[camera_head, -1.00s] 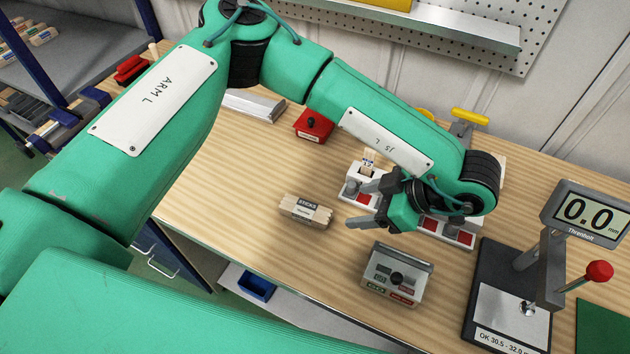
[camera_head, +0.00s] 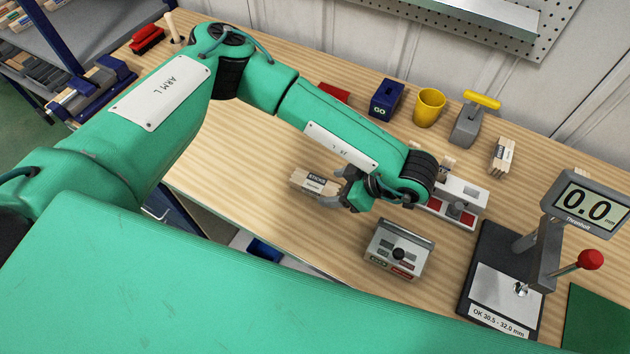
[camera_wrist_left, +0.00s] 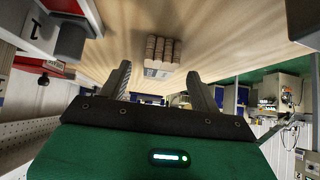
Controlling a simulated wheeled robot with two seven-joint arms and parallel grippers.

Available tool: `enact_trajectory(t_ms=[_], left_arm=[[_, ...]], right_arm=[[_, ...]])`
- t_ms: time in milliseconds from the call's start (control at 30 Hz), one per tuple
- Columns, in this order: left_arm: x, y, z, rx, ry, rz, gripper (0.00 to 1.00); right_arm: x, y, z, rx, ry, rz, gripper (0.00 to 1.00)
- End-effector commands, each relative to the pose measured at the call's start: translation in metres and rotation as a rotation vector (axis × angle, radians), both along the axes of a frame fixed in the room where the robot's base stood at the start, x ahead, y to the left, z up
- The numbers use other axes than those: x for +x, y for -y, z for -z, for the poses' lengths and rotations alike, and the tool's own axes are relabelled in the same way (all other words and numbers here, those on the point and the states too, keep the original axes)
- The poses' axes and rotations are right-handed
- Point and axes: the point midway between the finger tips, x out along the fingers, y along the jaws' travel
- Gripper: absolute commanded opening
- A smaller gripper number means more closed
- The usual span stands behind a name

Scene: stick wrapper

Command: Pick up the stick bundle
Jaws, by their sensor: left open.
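The stick bundle (camera_head: 315,182), pale wooden sticks with a label reading STICKS, lies on the wooden table near the middle of the head view. My left gripper (camera_head: 343,188) is open at its right end, low over the table, and its fingers partly cover that end. In the left wrist view the stick bundle (camera_wrist_left: 159,52) shows end-on, ahead of and between the two spread fingers of my left gripper (camera_wrist_left: 162,88). A small gap seems to remain there; contact cannot be told. My right gripper is not in view.
A control box (camera_head: 398,250) stands in front of the gripper, and a grey device with red pads (camera_head: 458,205) is just right. A gauge (camera_head: 540,240) stands further right. A yellow cup (camera_head: 429,107) and another bundle (camera_head: 503,155) are behind. Table left of the bundle is clear.

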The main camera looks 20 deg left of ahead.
Motion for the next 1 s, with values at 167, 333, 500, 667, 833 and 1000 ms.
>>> enact_trajectory(t_ms=[167, 333, 500, 667, 833, 1000], left_arm=[[0.002, -0.014, 0.014, 0.000, -0.002, -0.002, 0.63], [0.003, -0.018, 0.020, 0.000, 0.001, -0.001, 0.63], [0.003, -0.018, 0.020, 0.000, 0.001, -0.001, 0.63], [0.003, -0.018, 0.020, 0.000, 0.001, -0.001, 0.32], [0.003, -0.018, 0.020, 0.000, 0.001, 0.000, 0.14], [0.003, -0.018, 0.020, 0.000, 0.001, 0.000, 0.14]], right_arm=[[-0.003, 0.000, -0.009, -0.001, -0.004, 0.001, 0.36], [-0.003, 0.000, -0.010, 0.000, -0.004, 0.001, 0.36], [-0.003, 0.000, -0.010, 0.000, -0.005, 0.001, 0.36], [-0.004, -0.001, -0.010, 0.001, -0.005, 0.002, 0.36], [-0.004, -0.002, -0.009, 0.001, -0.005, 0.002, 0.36], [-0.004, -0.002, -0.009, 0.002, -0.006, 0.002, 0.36]])
